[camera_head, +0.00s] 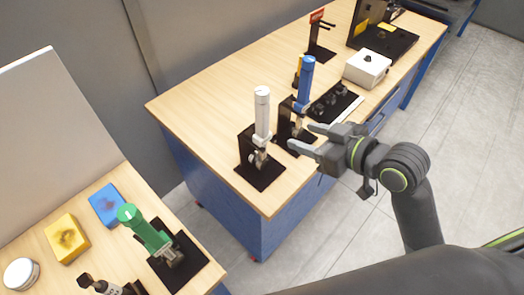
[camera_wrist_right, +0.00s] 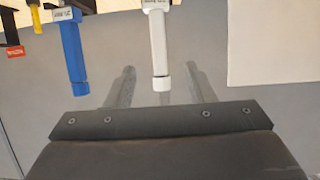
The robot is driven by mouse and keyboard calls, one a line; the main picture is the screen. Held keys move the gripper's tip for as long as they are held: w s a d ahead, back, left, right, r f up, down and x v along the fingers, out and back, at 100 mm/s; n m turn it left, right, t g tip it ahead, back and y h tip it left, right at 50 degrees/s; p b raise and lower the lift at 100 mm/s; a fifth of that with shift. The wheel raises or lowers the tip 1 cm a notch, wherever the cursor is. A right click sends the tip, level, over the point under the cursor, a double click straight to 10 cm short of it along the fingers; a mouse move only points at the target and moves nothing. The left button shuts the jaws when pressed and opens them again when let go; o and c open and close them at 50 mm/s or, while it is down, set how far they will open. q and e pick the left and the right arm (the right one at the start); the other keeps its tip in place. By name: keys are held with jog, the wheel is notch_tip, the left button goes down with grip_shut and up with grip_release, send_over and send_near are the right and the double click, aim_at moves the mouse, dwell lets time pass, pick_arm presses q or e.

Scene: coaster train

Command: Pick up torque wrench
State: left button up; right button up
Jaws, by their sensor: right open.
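Several upright torque wrenches stand in black holders on the wooden workbench (camera_head: 215,115). One has a white handle (camera_head: 262,113), and just right of it is one with a blue handle (camera_head: 305,82). My right gripper (camera_head: 301,137) is open and empty, its fingers pointing left toward the white wrench's lower part and holder. In the right wrist view, the white wrench (camera_wrist_right: 159,40) appears between the two open fingers (camera_wrist_right: 160,88), apparently beyond them. The blue wrench (camera_wrist_right: 73,45) is to its left there. My left gripper is not in view.
A yellow-handled tool (camera_head: 298,67), black sockets tray (camera_head: 335,103), white box (camera_head: 367,68) and red-topped stand (camera_head: 318,35) are farther back. A nearer bench holds a green-handled tool (camera_head: 145,230), blue block (camera_head: 106,205) and yellow block (camera_head: 66,238). The far bench's left end is clear.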

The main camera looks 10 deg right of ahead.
aim_at(267, 123)
jog(key=p+x, duration=0.2)
jog(key=x, duration=0.7)
jog(key=shift+a+p, duration=0.1)
jog(key=shift+p, duration=0.2)
jog(key=shift+w+a+f, duration=0.25)
jog(key=shift+w, duration=0.15)
jog(key=shift+w+a+f+p, duration=0.15)
jog(key=shift+w+p, duration=0.2)
jog(key=shift+p, duration=0.1)
jog(key=p+x, duration=0.1)
jog(key=x, duration=0.2)
jog(key=shift+f, duration=0.15)
jog(key=shift+w+a+f+p, duration=0.15)
jog(key=shift+w+f+p, duration=0.2)
jog(key=shift+w, duration=0.15)
grip_shut()
jog(key=shift+r, duration=0.15)
